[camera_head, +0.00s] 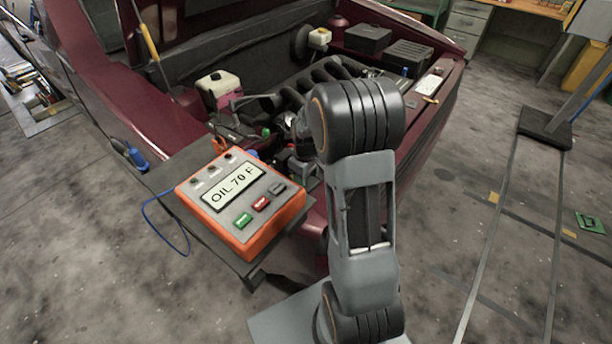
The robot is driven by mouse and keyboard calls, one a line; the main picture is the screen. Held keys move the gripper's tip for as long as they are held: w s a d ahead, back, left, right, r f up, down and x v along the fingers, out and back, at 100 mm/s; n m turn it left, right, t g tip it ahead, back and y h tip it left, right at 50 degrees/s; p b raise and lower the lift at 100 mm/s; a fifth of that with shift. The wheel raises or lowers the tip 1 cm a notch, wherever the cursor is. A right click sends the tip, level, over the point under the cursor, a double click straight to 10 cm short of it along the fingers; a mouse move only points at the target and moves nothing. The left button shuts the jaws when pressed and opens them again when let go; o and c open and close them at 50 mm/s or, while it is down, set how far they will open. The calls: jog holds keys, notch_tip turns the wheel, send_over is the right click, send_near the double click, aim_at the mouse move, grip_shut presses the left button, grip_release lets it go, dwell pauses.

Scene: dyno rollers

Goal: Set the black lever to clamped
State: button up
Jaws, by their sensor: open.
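I cannot single out a black lever with certainty in the head view. Many dark parts crowd the open engine bay (300,85) of the dark red car, and its clamped or unclamped state cannot be read. My arm (362,230) rises in front of the car and bends at a thick black joint (357,115). The arm hides part of the engine bay behind it. My gripper does not show clearly; it seems to be hidden behind the arm or lost among the dark engine parts.
An orange tester (262,240) reading "OIL 70 F" sits on a grey stand beside the car's front. A white-capped reservoir (218,84) and black boxes (367,38) are in the bay. A blue cable (160,228) hangs left. The floor right of the car is mostly open, with metal rails.

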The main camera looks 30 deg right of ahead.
jog(key=shift+c, duration=0.2)
grip_shut()
jog(key=b, duration=0.1)
jog(key=f+t+b, duration=0.1)
jog(key=b, duration=0.1)
jog(key=shift+s+d+y, duration=0.1)
jog(key=shift+s+y, duration=0.1)
jog(key=shift+y, duration=0.1)
jog(key=shift+s+t+y+b, duration=0.1)
jog(key=shift+t+y+b, duration=0.2)
jog(key=shift+t+b, duration=0.55)
jog(key=shift+r, duration=0.15)
jog(key=shift+o, duration=0.2)
grip_release()
jog(key=p+v, duration=0.2)
jog(key=v, duration=1.2)
